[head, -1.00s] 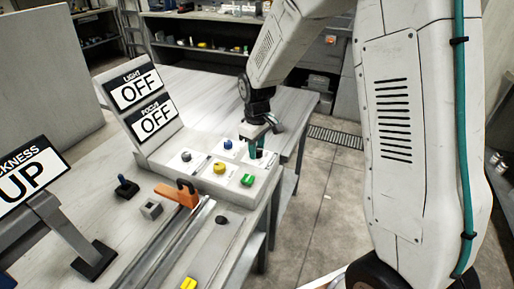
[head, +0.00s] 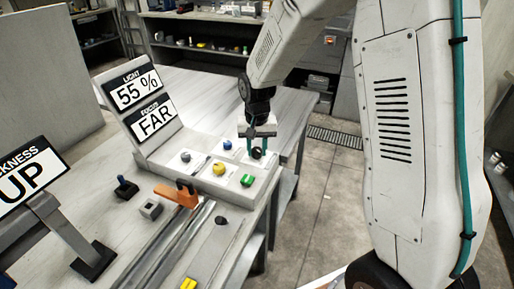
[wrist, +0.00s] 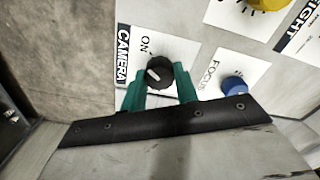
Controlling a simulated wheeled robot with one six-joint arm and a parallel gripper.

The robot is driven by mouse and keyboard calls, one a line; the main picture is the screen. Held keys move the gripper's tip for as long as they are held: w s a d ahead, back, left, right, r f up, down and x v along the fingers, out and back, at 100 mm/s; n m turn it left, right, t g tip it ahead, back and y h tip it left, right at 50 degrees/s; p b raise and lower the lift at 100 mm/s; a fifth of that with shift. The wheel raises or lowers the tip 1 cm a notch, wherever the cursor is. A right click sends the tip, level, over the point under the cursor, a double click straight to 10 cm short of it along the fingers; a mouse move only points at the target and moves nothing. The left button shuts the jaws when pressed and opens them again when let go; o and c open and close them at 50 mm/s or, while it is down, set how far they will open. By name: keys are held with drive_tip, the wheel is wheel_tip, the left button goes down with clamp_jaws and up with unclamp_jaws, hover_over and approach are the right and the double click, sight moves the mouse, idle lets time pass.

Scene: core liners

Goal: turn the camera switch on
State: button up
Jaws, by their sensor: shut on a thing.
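The camera switch is a round black knob (wrist: 160,73) on a white plate labelled CAMERA, with ON printed above it in the wrist view. Its pale pointer mark slants to the upper left. In the head view the knob (head: 257,153) sits at the far right corner of the grey panel. My gripper (wrist: 162,90) has its two green fingers shut on the knob, one on each side. In the head view my gripper (head: 258,149) points down onto it. The light display (head: 137,88) reads 55 %, and the focus display (head: 153,119) reads FAR.
A blue FOCUS knob (wrist: 234,85) is close beside my right finger in the wrist view. A yellow knob (head: 219,168), a grey knob (head: 185,156) and a green switch (head: 247,180) share the panel. An orange-handled tool (head: 178,195) lies in front.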

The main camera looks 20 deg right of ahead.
sight(257, 149)
drive_tip(key=shift+m, duration=1.1)
drive_tip(key=o, duration=1)
wheel_tip(257, 149, up, 8)
drive_tip(key=shift+f, duration=0.1)
